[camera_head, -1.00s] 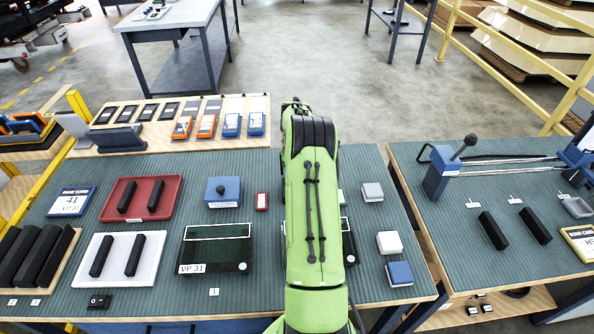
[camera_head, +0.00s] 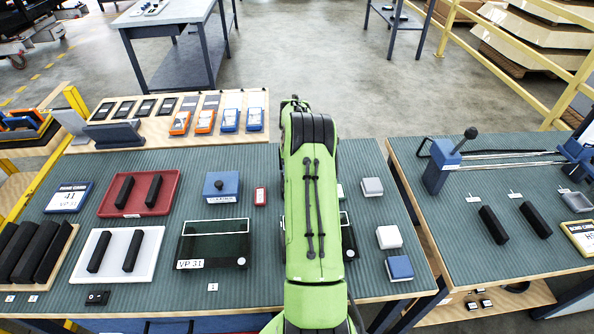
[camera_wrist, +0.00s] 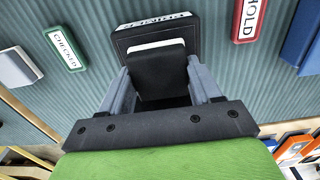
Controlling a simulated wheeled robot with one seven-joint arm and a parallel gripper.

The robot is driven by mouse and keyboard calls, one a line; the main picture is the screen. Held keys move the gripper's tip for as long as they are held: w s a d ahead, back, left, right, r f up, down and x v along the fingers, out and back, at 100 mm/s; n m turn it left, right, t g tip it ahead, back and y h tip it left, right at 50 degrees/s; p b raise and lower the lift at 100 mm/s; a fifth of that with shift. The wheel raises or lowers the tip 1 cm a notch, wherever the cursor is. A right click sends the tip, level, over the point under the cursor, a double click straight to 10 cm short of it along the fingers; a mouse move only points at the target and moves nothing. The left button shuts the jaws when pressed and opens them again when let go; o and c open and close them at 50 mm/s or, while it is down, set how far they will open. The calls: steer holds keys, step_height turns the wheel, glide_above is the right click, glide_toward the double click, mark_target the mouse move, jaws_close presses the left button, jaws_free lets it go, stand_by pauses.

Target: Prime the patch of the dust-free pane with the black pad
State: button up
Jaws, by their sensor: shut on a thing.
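In the wrist view my gripper (camera_wrist: 160,74) is shut on a black pad (camera_wrist: 158,80), with a grey finger on each side. A white layer (camera_wrist: 157,47) shows along its far edge. Just beyond it is a dark box (camera_wrist: 152,32) with an upside-down label I cannot read; I cannot tell whether they touch. In the head view my green arm hides the gripper and pad. A dark glass pane (camera_head: 215,244) marked VP 31 lies left of the arm. A second dark pane (camera_head: 348,240) is mostly hidden behind the arm. I cannot tell which pane is dust-free.
A red HOLD tag (camera_wrist: 250,18) and green CHECKED tag (camera_wrist: 65,48) flank the gripper. A red tray (camera_head: 167,211) and white tray (camera_head: 156,262) hold black bars. A blue knobbed block (camera_head: 221,187) stands behind the VP 31 pane. Small blocks (camera_head: 389,237) stand right of the arm.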

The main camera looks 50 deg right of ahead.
steer(key=shift+f, duration=0.45)
stand_by(1.0)
steer(key=shift+r+p, duration=2.3)
steer(key=shift+r, duration=1.25)
